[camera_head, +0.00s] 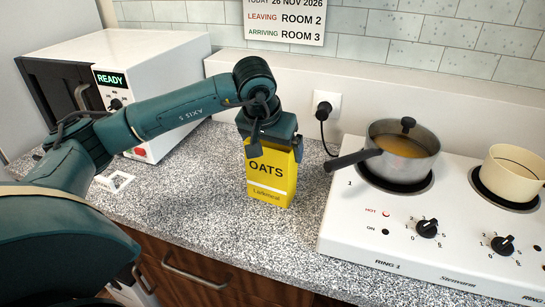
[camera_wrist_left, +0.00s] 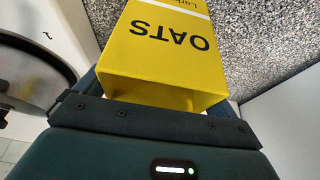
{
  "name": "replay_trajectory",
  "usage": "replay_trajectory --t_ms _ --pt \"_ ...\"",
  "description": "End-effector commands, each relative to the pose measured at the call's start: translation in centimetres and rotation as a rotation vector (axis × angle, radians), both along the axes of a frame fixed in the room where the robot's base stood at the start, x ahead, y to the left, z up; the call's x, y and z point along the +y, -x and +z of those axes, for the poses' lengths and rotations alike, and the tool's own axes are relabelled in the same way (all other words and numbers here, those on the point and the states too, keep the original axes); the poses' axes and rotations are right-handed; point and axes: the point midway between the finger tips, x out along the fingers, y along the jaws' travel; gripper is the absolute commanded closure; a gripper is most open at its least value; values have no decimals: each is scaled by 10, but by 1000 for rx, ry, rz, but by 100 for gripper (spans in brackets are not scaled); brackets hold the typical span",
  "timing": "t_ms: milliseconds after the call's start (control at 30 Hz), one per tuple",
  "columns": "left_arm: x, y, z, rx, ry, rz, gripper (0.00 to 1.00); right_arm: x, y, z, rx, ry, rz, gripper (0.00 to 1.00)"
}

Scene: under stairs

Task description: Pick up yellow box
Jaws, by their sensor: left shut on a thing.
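The yellow box (camera_head: 270,178), marked "OATS", stands upright on or just above the speckled counter in the middle of the head view. My left gripper (camera_head: 268,142) comes down on it from above and is shut on its upper part. In the left wrist view the yellow box (camera_wrist_left: 165,52) sits between the fingers, which are mostly hidden by the gripper body (camera_wrist_left: 150,125). I cannot tell whether the box's base touches the counter. My right gripper is not in view.
A white hob (camera_head: 390,235) stands close on the right, with a lidded saucepan (camera_head: 402,160) whose handle points toward the box, and a cream pot (camera_head: 515,172). A white appliance reading "READY" (camera_head: 165,60) stands at left. Counter (camera_head: 200,200) in front is clear.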

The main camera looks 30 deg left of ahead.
Motion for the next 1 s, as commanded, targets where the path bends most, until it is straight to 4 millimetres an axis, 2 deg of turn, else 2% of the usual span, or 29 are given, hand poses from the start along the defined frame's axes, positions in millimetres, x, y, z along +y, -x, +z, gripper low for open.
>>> replay_trajectory --t_ms 267,1000 --pt "0 -1 14 -5 1 1 50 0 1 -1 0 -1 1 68" --pt "0 -1 86 -4 0 2 50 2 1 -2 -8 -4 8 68"
